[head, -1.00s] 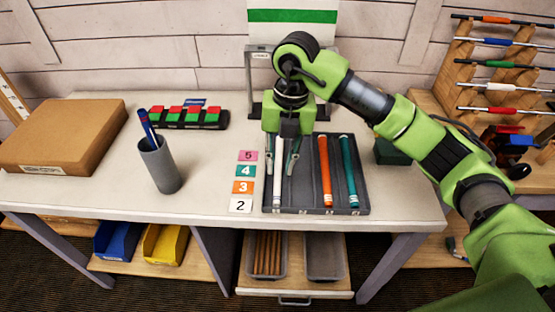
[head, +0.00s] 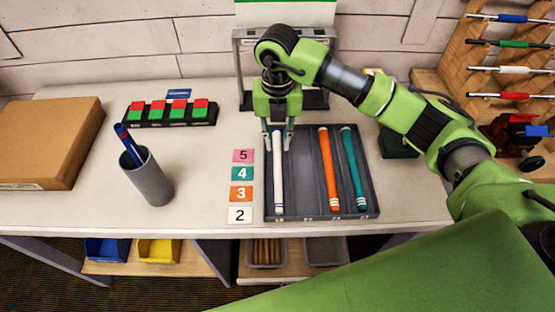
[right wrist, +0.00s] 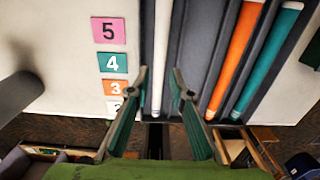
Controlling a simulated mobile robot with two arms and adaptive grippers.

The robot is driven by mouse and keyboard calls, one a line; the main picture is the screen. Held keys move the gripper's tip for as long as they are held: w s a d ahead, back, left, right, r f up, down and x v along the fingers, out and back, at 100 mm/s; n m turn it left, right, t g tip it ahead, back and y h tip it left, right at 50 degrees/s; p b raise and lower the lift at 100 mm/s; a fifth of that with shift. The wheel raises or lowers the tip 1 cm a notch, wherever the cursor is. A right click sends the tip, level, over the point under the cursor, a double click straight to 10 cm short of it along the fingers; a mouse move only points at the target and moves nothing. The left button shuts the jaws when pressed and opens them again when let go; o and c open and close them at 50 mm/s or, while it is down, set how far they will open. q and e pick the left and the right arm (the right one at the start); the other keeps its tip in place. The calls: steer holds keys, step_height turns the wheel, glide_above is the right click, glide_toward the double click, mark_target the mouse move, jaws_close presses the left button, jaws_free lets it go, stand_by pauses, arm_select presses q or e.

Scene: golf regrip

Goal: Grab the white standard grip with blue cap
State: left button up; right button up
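The white grip (head: 279,185) lies lengthwise in the leftmost compartment of the grey tray (head: 313,215). I cannot make out a blue cap on it. My right gripper (head: 278,141) is open, its fingers pointing down on either side of the white grip's far part in the head view. In the right wrist view the white grip (right wrist: 160,55) runs between the two spread fingertips of my right gripper (right wrist: 159,72), with a gap on each side. My left gripper is not in view.
An orange grip (head: 328,170) and a teal grip (head: 353,170) lie to the right in the tray. Number cards (head: 241,194) line its left side. A grey cup (head: 148,178) with a pen, a button box (head: 171,113) and a cardboard box (head: 45,143) stand left.

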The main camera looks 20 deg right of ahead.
mark_target(278, 162)
step_height(278, 162, down, 2)
steer(key=shift+w+f, duration=0.1)
steer(key=shift+w, duration=0.05)
steer(key=shift+f, duration=0.2)
steer(key=f+p, duration=0.1)
steer(key=f, duration=0.1)
steer(key=s+f+p, duration=0.1)
steer(key=f, duration=0.1)
steer(key=shift+f+p, duration=0.1)
steer(key=shift+p, duration=0.25)
steer(key=shift+w+f, duration=0.1)
steer(key=shift+f, duration=0.35)
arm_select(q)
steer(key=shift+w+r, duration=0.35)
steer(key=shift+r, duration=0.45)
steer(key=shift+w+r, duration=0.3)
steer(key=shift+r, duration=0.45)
arm_select(e)
jaws_close()
